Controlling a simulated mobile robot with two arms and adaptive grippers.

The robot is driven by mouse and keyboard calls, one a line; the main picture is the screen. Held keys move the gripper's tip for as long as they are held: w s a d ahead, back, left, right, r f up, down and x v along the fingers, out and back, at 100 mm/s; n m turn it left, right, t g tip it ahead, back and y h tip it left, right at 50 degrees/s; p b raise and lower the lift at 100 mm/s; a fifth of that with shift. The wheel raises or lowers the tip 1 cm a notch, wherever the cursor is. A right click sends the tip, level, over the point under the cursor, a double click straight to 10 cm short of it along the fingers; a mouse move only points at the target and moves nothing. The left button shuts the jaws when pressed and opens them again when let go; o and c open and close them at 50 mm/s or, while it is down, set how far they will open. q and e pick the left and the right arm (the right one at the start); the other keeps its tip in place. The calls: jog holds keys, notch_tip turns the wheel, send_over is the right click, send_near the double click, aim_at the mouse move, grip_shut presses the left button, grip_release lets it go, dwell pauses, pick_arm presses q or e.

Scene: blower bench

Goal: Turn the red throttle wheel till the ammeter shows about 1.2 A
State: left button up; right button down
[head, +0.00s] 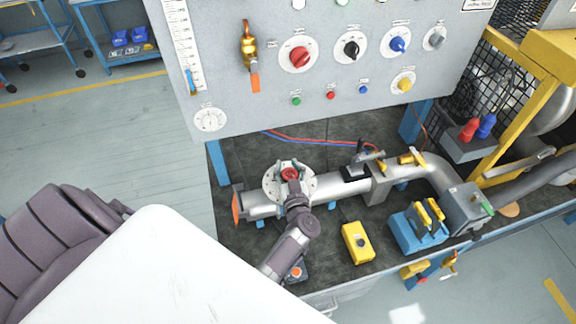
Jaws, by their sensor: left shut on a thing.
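The red throttle wheel (290,174) sits on a round pale flange (270,187) at the left end of the grey pipe. My left gripper (289,168) is over the wheel from above, its fingers closed around it. The wheel is partly hidden by the fingers and my wrist. A round white dial (210,119) is on the grey panel at its lower left; its reading is too small to tell, and I cannot tell whether it is the ammeter. My right gripper is not in view.
The grey panel (330,95) with colored knobs stands behind the pipe (335,185). A yellow box (358,243) and a blue block with yellow parts (415,230) sit on the dark bench right of my arm. Red and blue cables lie behind the pipe.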

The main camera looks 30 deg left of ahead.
pick_arm(q)
jog(key=shift+s+d+f, duration=0.2)
jog(key=shift+d+f, duration=0.05)
jog(key=shift+f, duration=0.15)
jog(key=o, duration=1)
jog(key=shift+c, duration=0.2)
jog(key=shift+o, duration=0.3)
jog(key=shift+d+r, duration=0.1)
jog(key=shift+r, duration=0.2)
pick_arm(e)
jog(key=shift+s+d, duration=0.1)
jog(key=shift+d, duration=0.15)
pick_arm(q)
jog(key=shift+w+a, duration=0.1)
jog(key=shift+a, duration=0.1)
